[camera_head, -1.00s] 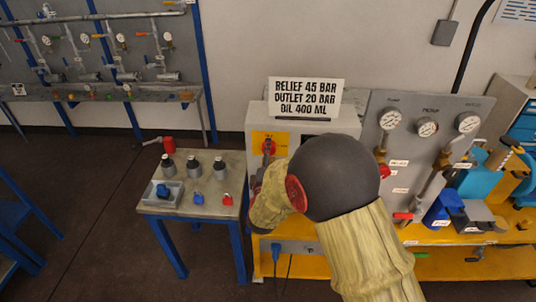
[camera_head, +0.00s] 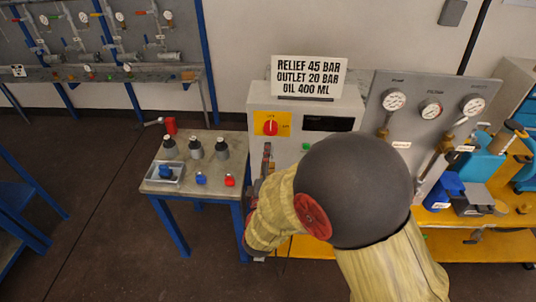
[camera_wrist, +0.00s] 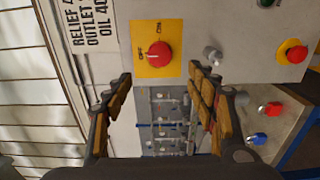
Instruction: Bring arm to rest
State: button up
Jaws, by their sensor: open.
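My gripper (camera_wrist: 161,98) is open and empty in the wrist view, its two padded fingers well apart. A red rotary knob (camera_wrist: 159,55) on a yellow ON/OFF plate (camera_wrist: 142,69) shows beyond the fingertips, with nothing touching it. In the head view the same knob (camera_head: 270,127) is in plain sight on the grey cabinet (camera_head: 345,113). My bent arm covers the cabinet's lower front there. My gripper is mostly hidden behind the arm in that view.
A small table (camera_head: 203,186) at left holds several grey-and-black pieces, a tray (camera_head: 177,180) and blue and red padlocks. A gauge panel (camera_head: 410,128) and a yellow bench (camera_head: 470,244) stand at right. Floor (camera_head: 100,235) at left is clear.

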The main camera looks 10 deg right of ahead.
dwell(0.5)
jog(key=s+a+f+m+g+y, duration=0.2)
jog(key=a+f+m+g+y, duration=0.25)
jog(key=f, duration=0.65)
jog(key=s+a+f+m+g+y, duration=0.35)
jog(key=s+a+g, duration=0.2)
jog(key=s, duration=0.25)
jog(key=s+d+r+m+g+b, duration=0.2)
jog(key=s+r, duration=0.1)
jog(key=s, duration=0.4)
jog(key=s+d+r+m+g+b, duration=0.1)
jog(key=s+d+r+m+g, duration=0.1)
jog(key=s+r, duration=0.3)
jog(key=s+d+r+m+t+h+b, duration=0.2)
jog(key=s+d+r+b, duration=0.2)
jog(key=d+r, duration=0.5)
jog(key=s+d, duration=0.1)
jog(key=s, duration=0.1)
jog(key=shift+s+m, duration=0.3)
jog(key=shift+s, duration=0.05)
